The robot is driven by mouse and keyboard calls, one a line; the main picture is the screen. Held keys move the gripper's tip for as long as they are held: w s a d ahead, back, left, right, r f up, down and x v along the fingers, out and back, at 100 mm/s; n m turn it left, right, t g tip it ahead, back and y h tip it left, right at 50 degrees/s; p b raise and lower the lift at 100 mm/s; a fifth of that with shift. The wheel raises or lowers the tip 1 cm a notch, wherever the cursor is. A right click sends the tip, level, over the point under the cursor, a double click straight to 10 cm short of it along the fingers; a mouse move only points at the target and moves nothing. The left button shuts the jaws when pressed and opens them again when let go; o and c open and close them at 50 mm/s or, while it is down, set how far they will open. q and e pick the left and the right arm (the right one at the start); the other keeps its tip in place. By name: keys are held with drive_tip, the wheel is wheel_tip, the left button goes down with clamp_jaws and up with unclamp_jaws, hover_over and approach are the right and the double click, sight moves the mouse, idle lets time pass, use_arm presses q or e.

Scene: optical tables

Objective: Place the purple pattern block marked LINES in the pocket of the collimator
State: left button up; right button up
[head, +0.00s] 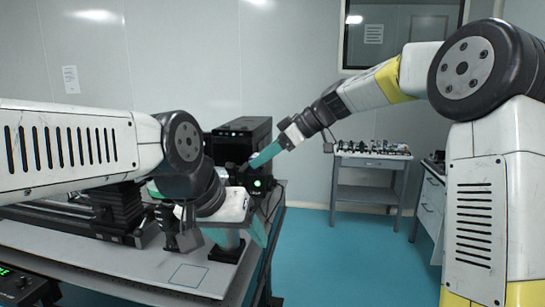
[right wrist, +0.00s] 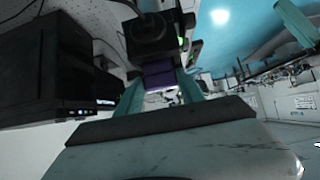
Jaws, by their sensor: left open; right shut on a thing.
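The purple pattern block (right wrist: 160,77) shows between the teal fingers of my right gripper (right wrist: 161,80) in the right wrist view. My right gripper is shut on it; its marking cannot be read. In the head view my right gripper (head: 262,156) is in front of a large black box, and the block cannot be made out. A black unit with a round front (right wrist: 153,35) is just beyond the block in the right wrist view. It may be the collimator; its pocket cannot be made out. My left gripper (head: 244,236) is open, low over the table's right end.
The optical table (head: 120,262) has a bare front area with an outlined square (head: 188,276). The large black box (head: 243,130) stands at the back; it also shows in the right wrist view (right wrist: 55,72). A side bench (head: 372,162) with small parts stands farther back.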

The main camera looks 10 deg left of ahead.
drive_tip(key=shift+f, duration=0.55)
drive_tip(key=o, duration=1.5)
drive_tip(key=v, duration=0.7)
drive_tip(key=shift+d+r, duration=0.2)
drive_tip(key=shift+d, duration=0.2)
